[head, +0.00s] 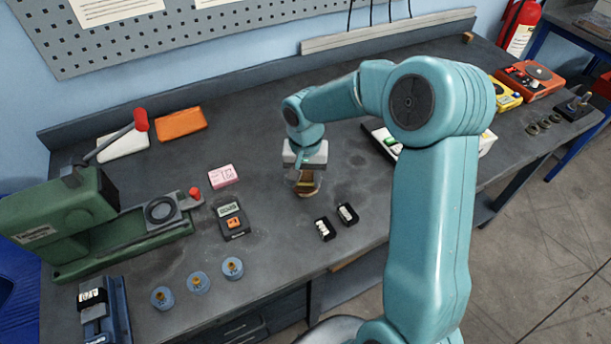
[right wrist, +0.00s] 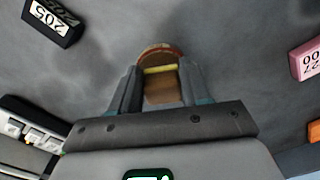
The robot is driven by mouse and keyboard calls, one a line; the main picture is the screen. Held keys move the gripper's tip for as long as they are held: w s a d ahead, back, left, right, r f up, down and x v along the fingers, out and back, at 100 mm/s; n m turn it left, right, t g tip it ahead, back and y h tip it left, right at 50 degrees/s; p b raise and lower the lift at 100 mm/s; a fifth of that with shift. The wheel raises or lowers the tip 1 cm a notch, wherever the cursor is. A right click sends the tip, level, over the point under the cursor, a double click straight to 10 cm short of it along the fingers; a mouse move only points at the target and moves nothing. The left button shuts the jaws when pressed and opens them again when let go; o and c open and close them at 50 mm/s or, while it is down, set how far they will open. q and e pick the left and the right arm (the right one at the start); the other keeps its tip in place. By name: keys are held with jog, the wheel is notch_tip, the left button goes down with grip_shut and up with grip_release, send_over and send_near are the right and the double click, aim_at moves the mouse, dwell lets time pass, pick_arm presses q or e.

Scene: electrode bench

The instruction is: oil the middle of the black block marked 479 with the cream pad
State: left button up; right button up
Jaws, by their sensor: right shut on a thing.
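My right gripper (head: 306,178) is shut on a small brown thing (head: 307,190) with a pale lower rim, held low over the middle of the bench. In the right wrist view it sits between the fingers (right wrist: 160,90), brown with a yellow band and reddish edge; I cannot tell whether it is the cream pad. Two black blocks with white labels, a left one (head: 324,229) and a right one (head: 347,214), lie nearer the bench's front edge. A black block (right wrist: 52,20) marked 205 shows in the wrist view. No mark 479 is readable. My left gripper is out of view.
A pink block (head: 223,175), a meter (head: 233,222) and blue round pots (head: 198,281) stand left. A green machine (head: 70,225) and a blue vise (head: 114,315) holding a black-and-white piece stand further left. A black-and-white tray (head: 377,131) is partly behind my right arm.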

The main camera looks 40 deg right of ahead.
aim_at(305, 176)
jog(key=shift+r+p, duration=0.5)
jog(key=shift+r, duration=0.1)
notch_tip(305, 176, up, 6)
jog(key=p, duration=0.3)
jog(key=shift+f+p, duration=0.15)
jog(key=shift+p, duration=0.2)
